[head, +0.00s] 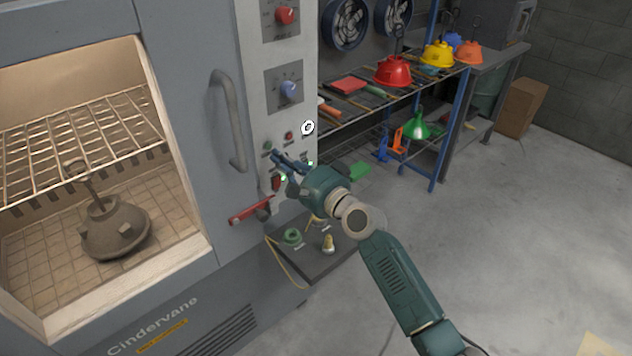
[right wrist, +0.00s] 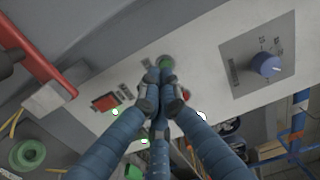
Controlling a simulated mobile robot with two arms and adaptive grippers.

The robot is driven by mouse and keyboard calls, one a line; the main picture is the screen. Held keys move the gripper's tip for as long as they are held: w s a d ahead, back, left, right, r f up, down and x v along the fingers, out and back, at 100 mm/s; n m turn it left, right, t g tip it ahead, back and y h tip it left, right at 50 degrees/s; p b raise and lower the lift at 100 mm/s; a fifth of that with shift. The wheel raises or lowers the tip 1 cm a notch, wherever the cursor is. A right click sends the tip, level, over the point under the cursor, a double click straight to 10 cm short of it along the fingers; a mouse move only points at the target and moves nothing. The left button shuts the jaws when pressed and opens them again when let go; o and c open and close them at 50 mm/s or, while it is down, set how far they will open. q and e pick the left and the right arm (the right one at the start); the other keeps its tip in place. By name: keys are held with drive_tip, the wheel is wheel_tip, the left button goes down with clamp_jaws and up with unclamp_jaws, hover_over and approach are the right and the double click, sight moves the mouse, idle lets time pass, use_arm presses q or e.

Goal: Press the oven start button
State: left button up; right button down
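The oven (head: 190,100) fills the left of the head view, with a pale control panel (head: 255,75) on its right side. A small green button (head: 267,146) and a small red button (head: 289,135) sit low on this panel. My right gripper (head: 277,160) is in front of the panel, just below the green button. In the right wrist view its fingers (right wrist: 159,78) are drawn together and empty, with the tips close to the green button (right wrist: 166,62). I cannot tell whether they touch it. Button labels are unreadable. My left gripper is not in view.
A red knob (head: 285,15) and a blue knob (head: 289,90) are higher on the panel. A red lever (head: 249,214) sticks out below. A small shelf (head: 318,262) holds green and brass parts. A rack with coloured hoods (head: 393,71) stands to the right.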

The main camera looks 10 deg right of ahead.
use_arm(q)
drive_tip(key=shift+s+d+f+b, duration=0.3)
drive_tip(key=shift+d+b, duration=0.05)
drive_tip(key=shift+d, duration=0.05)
use_arm(e)
drive_tip(key=v, duration=1)
drive_tip(key=shift+s+d, duration=0.25)
drive_tip(key=shift+s, duration=0.05)
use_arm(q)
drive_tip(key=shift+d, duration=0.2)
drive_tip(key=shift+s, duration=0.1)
